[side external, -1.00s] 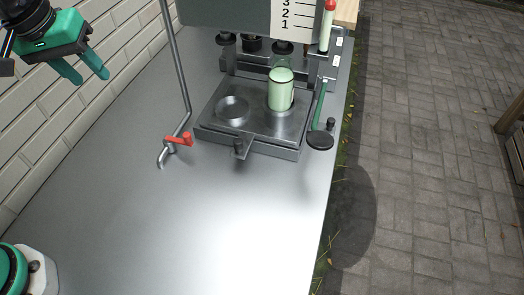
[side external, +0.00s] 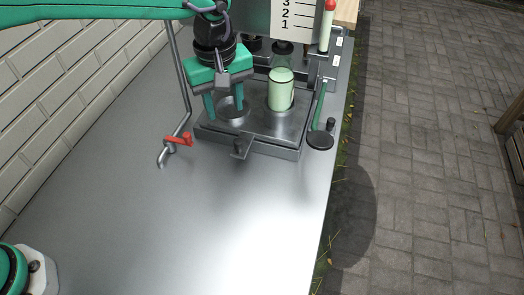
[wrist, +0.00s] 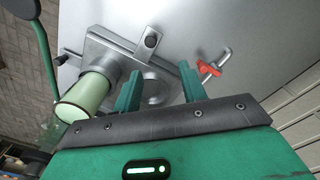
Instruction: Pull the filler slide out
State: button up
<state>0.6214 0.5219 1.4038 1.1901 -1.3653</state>
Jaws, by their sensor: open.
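The filler slide (side external: 262,128) is a flat grey metal plate on a low tray, with a small dark knob (side external: 240,148) on a tab at its front edge. A round recess (side external: 232,112) is on its left half. A glass with pale green contents (side external: 281,92) stands on its right half. My gripper (side external: 224,110) points down over the slide's left side, with its green fingers apart and nothing between them. In the wrist view my gripper (wrist: 160,72) is over the recess, and the knob (wrist: 151,40) lies beyond the fingertips.
A bent pipe with a red tap handle (side external: 179,140) stands left of the tray. A green lever with a black disc (side external: 320,140) is on the right. A numbered scale board (side external: 294,20) stands behind. The bench (side external: 200,230) in front is clear; its right edge drops to paving.

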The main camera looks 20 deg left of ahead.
aim_at(238, 141)
jog(key=shift+d+f, duration=0.9)
jog(key=shift+d, duration=0.25)
jog(key=shift+f, duration=0.1)
jog(key=shift+f, duration=3.75)
jog(key=shift+c, duration=0.4)
grip_shut()
